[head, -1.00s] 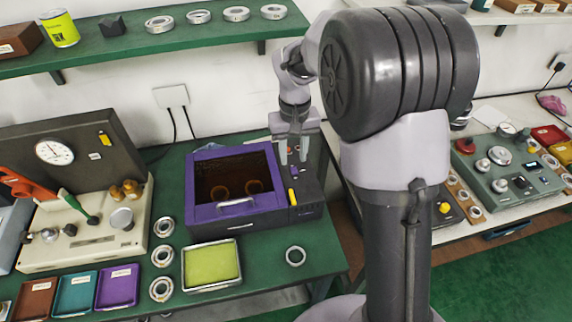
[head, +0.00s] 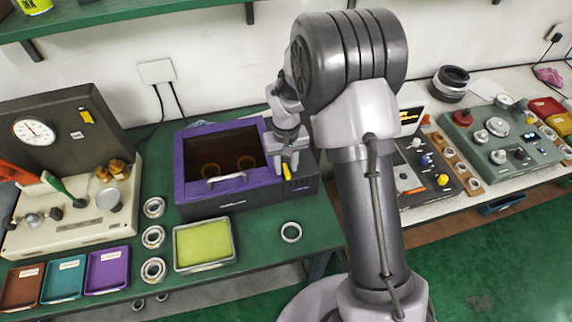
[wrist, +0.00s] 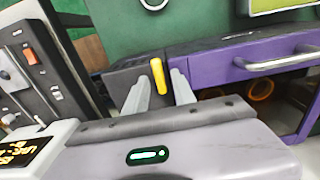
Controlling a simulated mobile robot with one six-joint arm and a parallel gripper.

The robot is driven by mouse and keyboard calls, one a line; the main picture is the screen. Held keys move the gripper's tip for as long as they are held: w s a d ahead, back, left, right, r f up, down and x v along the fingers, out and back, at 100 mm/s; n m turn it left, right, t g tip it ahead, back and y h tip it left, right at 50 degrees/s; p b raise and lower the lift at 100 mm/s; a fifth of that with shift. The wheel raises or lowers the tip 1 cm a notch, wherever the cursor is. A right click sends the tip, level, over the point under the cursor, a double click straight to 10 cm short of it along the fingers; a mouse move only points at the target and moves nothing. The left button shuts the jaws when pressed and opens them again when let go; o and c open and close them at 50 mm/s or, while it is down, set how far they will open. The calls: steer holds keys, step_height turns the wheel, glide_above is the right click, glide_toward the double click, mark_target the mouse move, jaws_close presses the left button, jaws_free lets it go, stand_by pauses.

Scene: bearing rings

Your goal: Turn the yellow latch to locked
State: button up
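The yellow latch (head: 286,172) is a short bar on the dark panel at the right of a purple-framed oven-like box (head: 182,180). In the wrist view the yellow latch (wrist: 158,76) shows upright, slightly tilted. My gripper (head: 289,165) is over that panel. In the wrist view my gripper (wrist: 160,92) is open, with one finger on each side of the latch. I see gaps between fingers and latch; I cannot tell whether they touch. The box's lid is down, with its silver handle (head: 227,180) at the front and orange rings (head: 246,163) inside.
A green-yellow tray (head: 204,244) and a loose ring (head: 291,232) lie in front of the box. More rings (head: 153,237) line up at left. A gauge console (head: 70,215) stands further left, and a button panel (head: 428,170) at right.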

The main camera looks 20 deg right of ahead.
jaws_close()
steer(key=shift+m, duration=0.3)
steer(key=m+b, duration=0.1)
steer(key=m, duration=0.2)
steer(key=shift+w+a+m+b, duration=0.1)
steer(key=shift+a+m+b, duration=0.05)
steer(key=shift+m+b, duration=0.2)
steer(key=m+b, duration=0.1)
steer(key=m, duration=0.2)
steer(key=shift+a+m, duration=0.1)
steer(key=shift+m, duration=0.25)
steer(key=m+b, duration=0.1)
steer(key=m, duration=0.1)
steer(key=m+b, duration=0.1)
steer(key=m, duration=0.2)
steer(key=shift+w+a, duration=0.1)
steer(key=shift+w, duration=0.1)
steer(key=shift+w+m+b, duration=0.15)
steer(key=shift+m+b, duration=0.5)
steer(key=shift+m, duration=1.75)
